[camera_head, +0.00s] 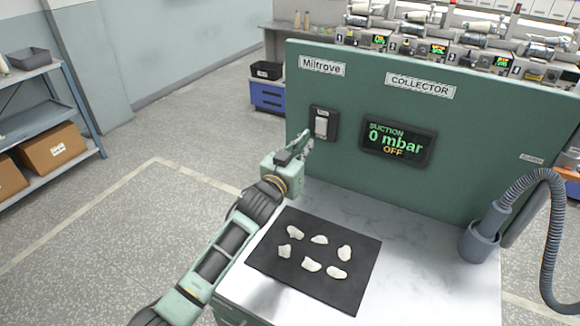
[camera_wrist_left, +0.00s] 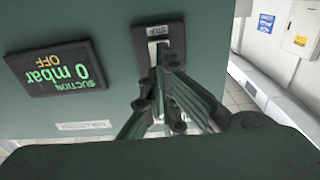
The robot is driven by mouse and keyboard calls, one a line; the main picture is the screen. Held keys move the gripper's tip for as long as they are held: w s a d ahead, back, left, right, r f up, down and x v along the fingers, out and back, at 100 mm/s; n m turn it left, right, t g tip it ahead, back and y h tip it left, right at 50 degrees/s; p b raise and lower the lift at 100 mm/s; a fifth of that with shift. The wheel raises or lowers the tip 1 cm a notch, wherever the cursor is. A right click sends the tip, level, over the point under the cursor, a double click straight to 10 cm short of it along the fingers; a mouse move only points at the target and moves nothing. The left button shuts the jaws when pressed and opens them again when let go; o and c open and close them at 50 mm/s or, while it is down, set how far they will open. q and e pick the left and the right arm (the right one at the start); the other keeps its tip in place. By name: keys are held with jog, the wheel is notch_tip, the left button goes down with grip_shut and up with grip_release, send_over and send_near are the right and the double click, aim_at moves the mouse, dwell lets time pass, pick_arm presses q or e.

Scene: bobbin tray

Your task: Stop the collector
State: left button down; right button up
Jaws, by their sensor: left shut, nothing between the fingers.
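The collector is a green panel (camera_head: 460,150) labelled "Miltrove" and "COLLECTOR". A white rocker switch (camera_head: 321,126) in a dark frame is on its left part. The display (camera_head: 399,142) reads "SUCTION 0 mbar OFF"; it also shows in the left wrist view (camera_wrist_left: 52,70). My left gripper (camera_head: 307,138) is shut and empty, just below and left of the switch in the head view. In the left wrist view its fingertips (camera_wrist_left: 165,58) overlap the switch's dark plate (camera_wrist_left: 158,36); I cannot tell whether they touch it. My right gripper is not in view.
A dark mat (camera_head: 330,292) with several white tufts lies on the white worktop (camera_head: 440,285) below the panel. A grey hose (camera_head: 553,220) and its cup (camera_head: 479,243) stand at the right. A shelf with boxes (camera_head: 50,152) is at the far left.

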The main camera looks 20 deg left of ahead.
pick_arm(q)
jog(key=b+v, duration=0.1)
jog(key=v, duration=0.6)
jog(key=shift+f, duration=0.3)
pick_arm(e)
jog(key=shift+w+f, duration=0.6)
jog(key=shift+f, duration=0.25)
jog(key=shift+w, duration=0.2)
